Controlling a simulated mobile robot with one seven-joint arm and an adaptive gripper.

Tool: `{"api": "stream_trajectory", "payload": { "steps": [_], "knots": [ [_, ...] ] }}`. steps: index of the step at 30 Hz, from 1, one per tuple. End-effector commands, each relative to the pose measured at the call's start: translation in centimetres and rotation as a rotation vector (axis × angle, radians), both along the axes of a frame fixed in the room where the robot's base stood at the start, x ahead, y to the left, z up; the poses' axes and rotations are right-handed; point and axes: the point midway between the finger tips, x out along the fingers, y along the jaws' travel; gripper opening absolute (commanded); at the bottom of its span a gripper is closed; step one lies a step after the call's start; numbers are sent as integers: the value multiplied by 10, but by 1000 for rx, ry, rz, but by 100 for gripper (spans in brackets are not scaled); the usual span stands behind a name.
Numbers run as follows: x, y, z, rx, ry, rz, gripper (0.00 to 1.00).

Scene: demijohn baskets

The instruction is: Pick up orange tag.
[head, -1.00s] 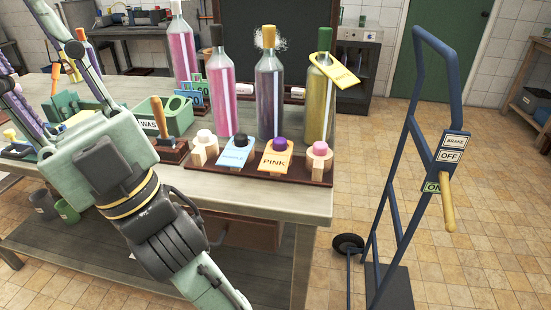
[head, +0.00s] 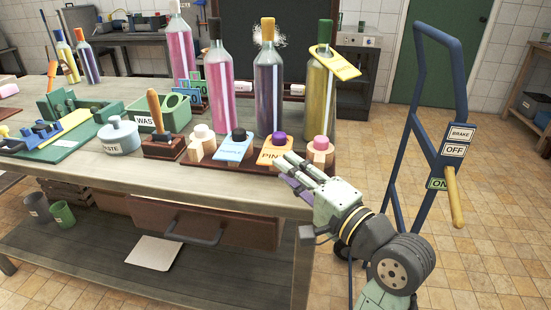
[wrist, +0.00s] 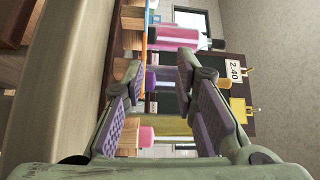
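The orange tag (head: 273,152), lettered PINK, lies on a holder with a purple-topped stopper (head: 279,138) in the dark rack at the table's front right. My gripper (head: 292,172) is just in front of and to the right of it, its fingers pointing left and overlapping the tag's lower right part in the head view. In the wrist view, my gripper (wrist: 165,90) is open and empty, with a clear gap between its purple pads. A pink-topped stopper (wrist: 147,135) shows between the fingers. I cannot clearly make out the orange tag's face there.
A pale blue tag (head: 234,148) and a pink stopper (head: 320,143) flank the orange tag. Several tall bottles stand close behind; one wears a yellow tag (head: 340,66). A wooden-handled stamp (head: 157,115) is to the left. A blue hand truck (head: 428,130) stands right of the table.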

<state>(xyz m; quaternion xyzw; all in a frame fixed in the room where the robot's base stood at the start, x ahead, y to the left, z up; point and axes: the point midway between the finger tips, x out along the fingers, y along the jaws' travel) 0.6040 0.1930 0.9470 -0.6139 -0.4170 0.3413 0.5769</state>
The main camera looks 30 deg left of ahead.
Motion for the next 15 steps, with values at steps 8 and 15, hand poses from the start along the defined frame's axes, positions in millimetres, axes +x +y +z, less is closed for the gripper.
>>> {"api": "stream_trajectory", "payload": {
  "steps": [8, 15],
  "knots": [
    [2, 2, -20, -13, 119, 26, 26],
    [16, 31, -19, -13, 116, 23, 26]
  ]
}}
